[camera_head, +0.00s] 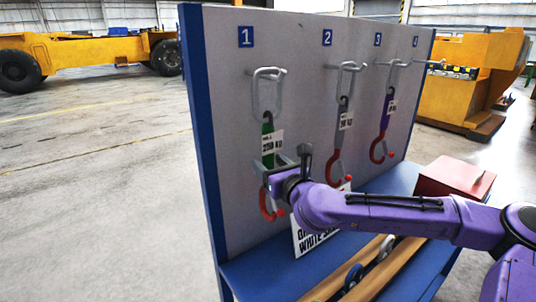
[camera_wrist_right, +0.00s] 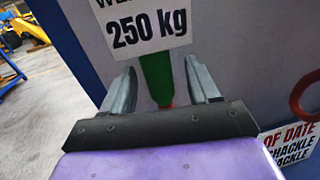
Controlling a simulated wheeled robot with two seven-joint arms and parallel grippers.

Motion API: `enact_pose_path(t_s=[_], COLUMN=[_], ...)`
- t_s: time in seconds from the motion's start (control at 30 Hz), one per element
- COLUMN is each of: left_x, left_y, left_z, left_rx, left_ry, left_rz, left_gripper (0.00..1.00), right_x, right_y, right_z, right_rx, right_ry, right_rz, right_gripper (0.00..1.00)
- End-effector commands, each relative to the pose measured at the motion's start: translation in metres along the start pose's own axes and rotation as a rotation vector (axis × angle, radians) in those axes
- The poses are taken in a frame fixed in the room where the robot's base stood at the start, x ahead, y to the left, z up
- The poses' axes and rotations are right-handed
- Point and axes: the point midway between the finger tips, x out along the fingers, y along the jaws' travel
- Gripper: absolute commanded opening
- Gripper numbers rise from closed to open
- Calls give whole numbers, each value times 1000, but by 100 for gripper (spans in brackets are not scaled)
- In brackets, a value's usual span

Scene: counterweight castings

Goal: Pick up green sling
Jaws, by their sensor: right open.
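The green sling (camera_head: 267,146) hangs from the hook under number 1 on the grey board, with a white 250 kg tag and a red hook (camera_head: 270,204) at its lower end. My right gripper (camera_head: 273,165) is at the sling's lower part, below the tag. In the right wrist view, the green strap (camera_wrist_right: 157,78) runs down between the two open fingers of the gripper (camera_wrist_right: 160,84), with a gap visible on each side. Part of the sling is hidden behind the gripper. My left gripper is not in view.
A grey sling (camera_head: 344,115) and a purple sling (camera_head: 386,112) with red hooks hang to the right. A red box (camera_head: 455,177) stands on the blue shelf. A white sign (camera_head: 308,240) leans below, partly behind my right arm. Open floor lies to the left.

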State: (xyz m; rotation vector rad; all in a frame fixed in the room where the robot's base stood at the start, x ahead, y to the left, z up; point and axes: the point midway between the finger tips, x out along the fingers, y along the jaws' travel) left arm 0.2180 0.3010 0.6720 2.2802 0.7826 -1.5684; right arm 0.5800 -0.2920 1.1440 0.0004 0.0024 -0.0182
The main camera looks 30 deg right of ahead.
Motion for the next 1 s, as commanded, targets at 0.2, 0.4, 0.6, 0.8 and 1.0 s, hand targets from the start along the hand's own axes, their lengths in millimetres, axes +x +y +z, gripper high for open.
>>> enact_pose_path(t_s=[0.2, 0.4, 0.6, 0.8, 1.0], left_x=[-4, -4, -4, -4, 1], left_y=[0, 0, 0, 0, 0], left_z=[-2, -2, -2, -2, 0], left_rx=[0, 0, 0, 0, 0], left_ry=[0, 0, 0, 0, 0], left_rz=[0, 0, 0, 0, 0], left_gripper=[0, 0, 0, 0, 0], right_x=[15, 14, 14, 14, 12], right_y=[1, 1, 1, 1, 0], right_z=[1, 1, 1, 4, 8], right_rx=[0, 0, 0, -1, 0], right_ry=[-2, -3, -3, -9, -11], right_rz=[2, 2, 1, 2, 1], right_gripper=[60, 34, 0, 0, 0])
